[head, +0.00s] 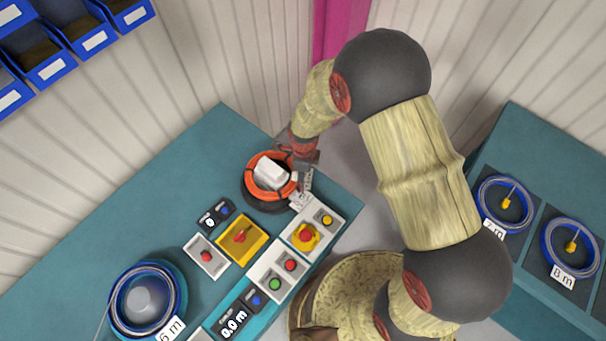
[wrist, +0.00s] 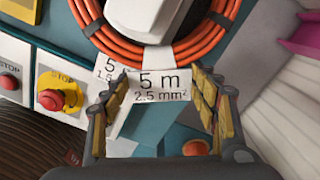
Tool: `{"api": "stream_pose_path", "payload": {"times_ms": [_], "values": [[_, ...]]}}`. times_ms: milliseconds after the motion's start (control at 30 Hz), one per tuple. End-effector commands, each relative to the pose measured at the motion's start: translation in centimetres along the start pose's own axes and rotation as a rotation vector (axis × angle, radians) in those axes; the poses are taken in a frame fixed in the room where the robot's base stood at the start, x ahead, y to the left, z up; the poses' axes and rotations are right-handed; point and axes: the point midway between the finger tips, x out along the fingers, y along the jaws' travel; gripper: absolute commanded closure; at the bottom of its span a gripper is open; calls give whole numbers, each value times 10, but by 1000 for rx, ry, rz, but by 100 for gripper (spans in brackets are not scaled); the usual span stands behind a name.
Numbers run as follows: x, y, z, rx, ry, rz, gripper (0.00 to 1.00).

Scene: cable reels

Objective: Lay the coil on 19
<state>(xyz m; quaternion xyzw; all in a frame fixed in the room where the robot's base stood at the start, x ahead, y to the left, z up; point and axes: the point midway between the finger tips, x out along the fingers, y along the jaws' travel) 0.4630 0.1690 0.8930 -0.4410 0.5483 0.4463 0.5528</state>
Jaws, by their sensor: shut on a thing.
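The orange coil (head: 250,173) lies around a white core (head: 270,172), over a dark round base or coil (head: 262,205), at the far end of the left bench. In the wrist view the orange coil (wrist: 99,34) has dark ties and a white tag (wrist: 160,88) reading "5 m 2.5 mm²". My gripper (head: 304,172) is at the coil's right side. In the wrist view my gripper (wrist: 162,84) has its fingers at either side of the tag and is shut on the coil by it. A second tag, partly hidden, shows behind. No number 19 is readable.
Control boxes with buttons (head: 305,235) stand close in front of the coil. A blue coil (head: 117,300) marked 6 m is at lower left. Blue coils marked 7 m (head: 480,205) and 8 m (head: 545,247) lie on the right bench (head: 540,140). Blue bins (head: 92,40) hang at upper left.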

Motion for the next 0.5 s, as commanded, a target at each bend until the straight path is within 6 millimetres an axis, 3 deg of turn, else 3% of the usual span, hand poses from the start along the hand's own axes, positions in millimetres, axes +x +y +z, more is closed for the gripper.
{"api": "stream_pose_path", "payload": {"times_ms": [267, 300, 500], "values": [[1, -1, 1, 0, -2, -3, 100], [1, -1, 1, 0, -2, -3, 39], [2, -1, 0, 0, -1, -2, 28]]}}
